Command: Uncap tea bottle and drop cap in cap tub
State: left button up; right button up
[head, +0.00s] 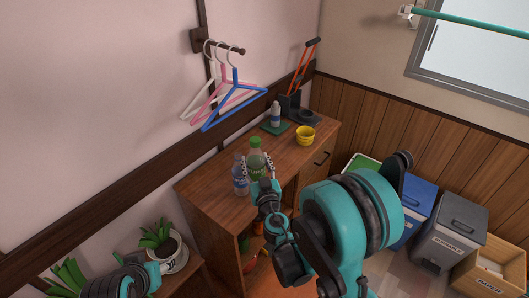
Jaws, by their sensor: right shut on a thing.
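The tea bottle (256,168) is green with a green cap (255,143) on top. It is upright over the wooden desk; I cannot tell if its base touches the desk. My right gripper (257,159) is shut on the bottle, with one finger on each side of its body below the cap. The gripper hides the bottle's lower part. A yellow tub (305,136), perhaps the cap tub, stands on the desk farther back and to the right. Part of my left arm shows at the lower left, but its gripper cannot be seen.
A clear bottle with a blue label (240,181) stands close to the tea bottle's left. A small white bottle (275,116) stands on a green mat at the back. Hangers (222,90) hang on the wall. Bins (450,240) stand at the right. The desk between bottle and tub looks clear.

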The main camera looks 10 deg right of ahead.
jog(key=s+a, duration=0.3)
jog(key=a, duration=0.9)
jog(key=shift+a, duration=0.2)
pick_arm(q)
jog(key=shift+c, duration=0.2)
pick_arm(e)
jog(key=shift+s+a, duration=0.2)
jog(key=shift+a, duration=0.1)
grip_shut()
pick_arm(q)
jog(key=w+d+r+m+g, duration=0.3)
jog(key=w+d+r+m, duration=0.3)
jog(key=w+r+m, duration=0.45)
jog(key=w+d+r+m+g, duration=0.2)
jog(key=w+d+r+m, duration=0.4)
jog(key=w+r+m, duration=0.5)
jog(key=w+d+m+g, duration=0.2)
jog(key=d+m, duration=0.5)
jog(key=m, duration=0.4)
notch_tip(320, 180, down, 8)
jog(key=shift+a, duration=0.2)
